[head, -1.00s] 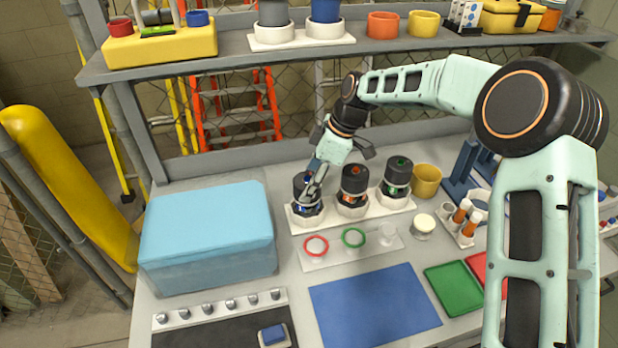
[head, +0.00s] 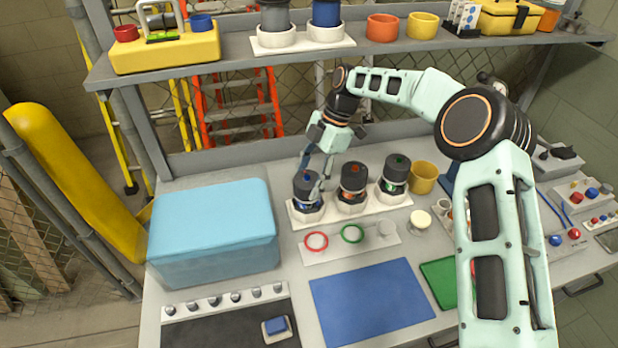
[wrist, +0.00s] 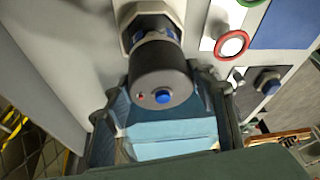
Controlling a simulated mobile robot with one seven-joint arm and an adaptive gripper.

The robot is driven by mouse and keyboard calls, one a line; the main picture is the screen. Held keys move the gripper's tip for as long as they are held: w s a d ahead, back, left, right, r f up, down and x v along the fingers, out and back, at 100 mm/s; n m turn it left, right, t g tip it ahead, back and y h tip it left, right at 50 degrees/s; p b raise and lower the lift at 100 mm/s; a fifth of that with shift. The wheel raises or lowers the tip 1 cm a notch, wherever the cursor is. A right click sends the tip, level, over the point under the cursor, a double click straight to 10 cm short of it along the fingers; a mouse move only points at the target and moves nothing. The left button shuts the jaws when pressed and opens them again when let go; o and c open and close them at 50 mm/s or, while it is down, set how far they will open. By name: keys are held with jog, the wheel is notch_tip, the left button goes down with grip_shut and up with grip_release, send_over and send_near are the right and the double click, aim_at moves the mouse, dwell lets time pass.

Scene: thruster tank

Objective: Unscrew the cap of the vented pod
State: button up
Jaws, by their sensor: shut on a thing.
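Three dark-capped pods stand in a row in a white rack (head: 330,214): the left one with a blue top mark (head: 306,184), the middle one with a red mark (head: 354,176) and the right one with a green mark (head: 396,170). My gripper (head: 316,178) comes down from above on the left pod and is shut on its dark cap. In the wrist view the cap (wrist: 160,78) sits between my fingers (wrist: 166,100), with a blue button and a small red dot on its top. The pod's lower part stays in its white seat. I see no clear vent.
A white strip with a red ring (head: 316,241) and a green ring (head: 352,233) lies before the rack. A blue box (head: 212,235) stands left, a blue mat (head: 372,298) in front, a yellow cup (head: 423,177) right. The shelf (head: 240,62) runs behind my arm.

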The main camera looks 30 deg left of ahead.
jog(key=shift+s+f, duration=0.2)
jog(key=shift+s, duration=0.1)
jog(key=o, duration=1)
jog(key=shift+o, duration=0.7)
jog(key=shift+w+r, duration=0.1)
jog(key=shift+w, duration=0.05)
